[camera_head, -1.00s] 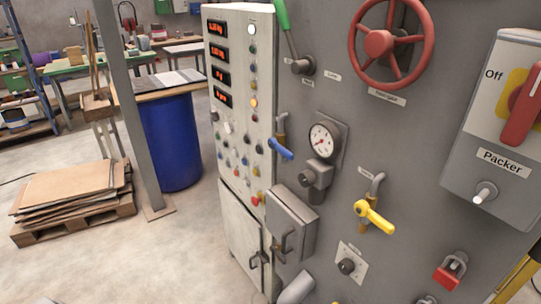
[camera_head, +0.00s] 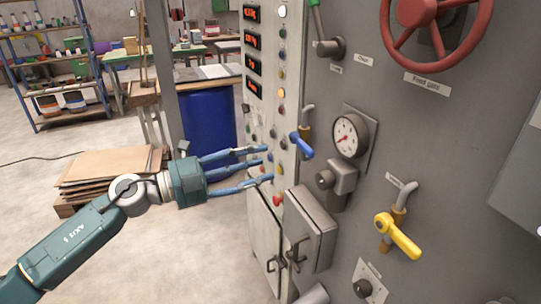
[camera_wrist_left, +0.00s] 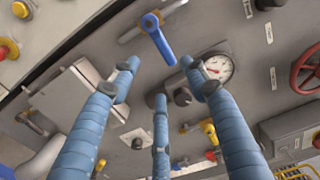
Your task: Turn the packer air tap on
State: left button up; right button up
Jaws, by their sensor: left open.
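A tap with a blue lever (camera_head: 301,145) is mounted on the grey machine panel, left of the round gauge. Its lever slants down to the right in the head view; the blue lever (camera_wrist_left: 158,40) is also at the top middle of the left wrist view. A tap with a yellow lever (camera_head: 400,235) is lower right, also slanting down to the right. Small labels near the taps are too blurred to read. My left gripper (camera_head: 262,163) has its blue fingers spread and empty, left of the blue lever in the picture. My right gripper is not in view.
A pressure gauge (camera_head: 350,136), a red handwheel (camera_head: 432,25) and a grey box with a handle (camera_head: 309,232) stick out from the panel. A control cabinet (camera_head: 267,95) with displays stands left of the taps. A blue drum (camera_head: 208,125) and stacked cardboard (camera_head: 110,172) are behind my left arm.

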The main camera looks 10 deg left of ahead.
aim_at(303, 152)
pick_arm(q)
jog(key=p+x, duration=0.1)
jog(key=x, duration=0.2)
jog(key=p+x, duration=0.1)
jog(key=x, duration=0.2)
jog(key=p+x, duration=0.2)
jog(key=x, duration=0.1)
jog(key=shift+d+r, duration=0.35)
jog(key=shift+w+d+f, duration=0.1)
jog(key=shift+w+d, duration=0.15)
jog(key=shift+d, duration=0.05)
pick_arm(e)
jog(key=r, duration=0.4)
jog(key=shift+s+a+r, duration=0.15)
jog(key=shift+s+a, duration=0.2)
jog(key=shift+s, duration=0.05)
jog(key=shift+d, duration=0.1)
pick_arm(q)
grip_shut()
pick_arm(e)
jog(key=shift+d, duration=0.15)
